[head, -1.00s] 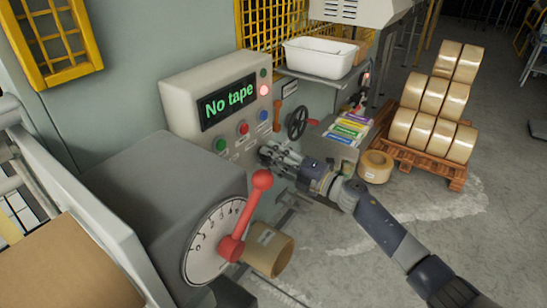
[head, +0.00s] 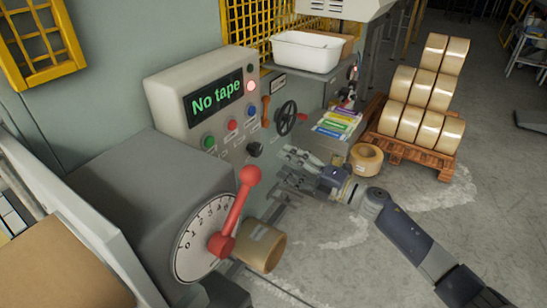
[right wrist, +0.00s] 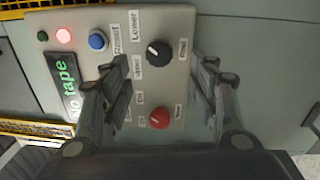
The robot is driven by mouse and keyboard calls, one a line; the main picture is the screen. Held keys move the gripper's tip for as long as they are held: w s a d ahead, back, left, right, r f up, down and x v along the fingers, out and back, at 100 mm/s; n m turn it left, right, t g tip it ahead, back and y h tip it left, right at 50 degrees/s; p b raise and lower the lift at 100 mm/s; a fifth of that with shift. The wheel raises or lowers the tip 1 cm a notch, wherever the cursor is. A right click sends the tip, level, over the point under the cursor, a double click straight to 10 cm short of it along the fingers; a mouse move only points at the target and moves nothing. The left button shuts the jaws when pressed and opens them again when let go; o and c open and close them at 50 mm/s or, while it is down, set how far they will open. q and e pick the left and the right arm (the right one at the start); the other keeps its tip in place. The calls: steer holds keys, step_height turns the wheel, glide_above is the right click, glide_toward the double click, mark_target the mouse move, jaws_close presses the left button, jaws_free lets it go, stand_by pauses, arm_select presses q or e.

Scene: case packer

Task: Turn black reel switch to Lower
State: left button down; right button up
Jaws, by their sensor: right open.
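The black reel switch (head: 254,149) is a round knob low on the grey control panel (head: 160,100). In the right wrist view the black switch (right wrist: 158,52) shows between labels, with the "Lower" label (right wrist: 133,24) at its upper left. A small light mark on the knob seems to lie on its upper-left side, toward that label. My right gripper (head: 287,163) is open and empty, in front of the panel and apart from the switch. Its two fingers (right wrist: 163,68) show with the black switch between and beyond their tips. My left gripper is not in view.
A red knob (right wrist: 158,117) sits beside the black switch. Green (head: 208,142), red (head: 232,125) and blue (head: 250,111) buttons are above. The display (head: 215,95) reads "No tape". A red lever (head: 236,210) and black handwheel (head: 286,118) flank the panel.

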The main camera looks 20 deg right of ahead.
steer(key=shift+v, duration=1.85)
